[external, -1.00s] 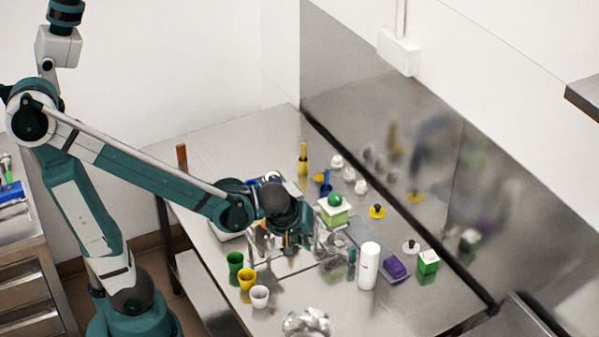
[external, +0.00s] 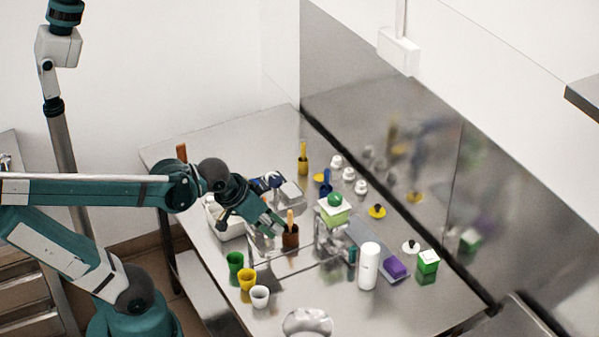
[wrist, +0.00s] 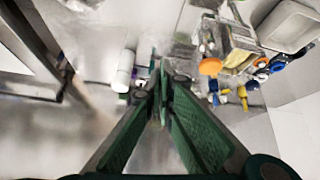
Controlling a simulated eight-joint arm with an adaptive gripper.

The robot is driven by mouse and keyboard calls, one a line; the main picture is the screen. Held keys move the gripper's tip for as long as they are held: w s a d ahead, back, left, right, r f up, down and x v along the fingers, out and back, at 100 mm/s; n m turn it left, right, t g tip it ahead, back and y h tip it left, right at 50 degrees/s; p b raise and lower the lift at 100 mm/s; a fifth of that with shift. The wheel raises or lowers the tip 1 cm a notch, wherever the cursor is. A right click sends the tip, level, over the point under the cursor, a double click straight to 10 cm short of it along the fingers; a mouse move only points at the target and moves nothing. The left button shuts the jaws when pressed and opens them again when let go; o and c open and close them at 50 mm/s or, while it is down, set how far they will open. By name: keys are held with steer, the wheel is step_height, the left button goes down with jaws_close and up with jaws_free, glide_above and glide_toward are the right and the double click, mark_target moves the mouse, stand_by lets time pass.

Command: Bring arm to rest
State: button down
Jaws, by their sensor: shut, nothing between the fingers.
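My gripper (external: 277,224) is at the left-middle of the metal table in the external view, pointing down and to the right. Its green fingers are together and empty. In the wrist view, the gripper (wrist: 161,72) shows the two fingers meeting at their tips with nothing between them. The fingertips appear close beside a brown cup (external: 290,238) holding a wooden-coloured stick; whether they touch it I cannot tell.
Green (external: 235,268), yellow (external: 247,281) and white (external: 260,297) cups stand front left. A steel wall (external: 400,150) runs behind the table.

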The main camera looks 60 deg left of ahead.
steer(key=shift+s+r+m, duration=0.3)
steer(key=shift+s+m, duration=0.2)
steer(key=shift+s, duration=0.05)
steer(key=shift+s+r+m, duration=0.3)
steer(key=shift+s+m, duration=0.2)
stand_by(1.3)
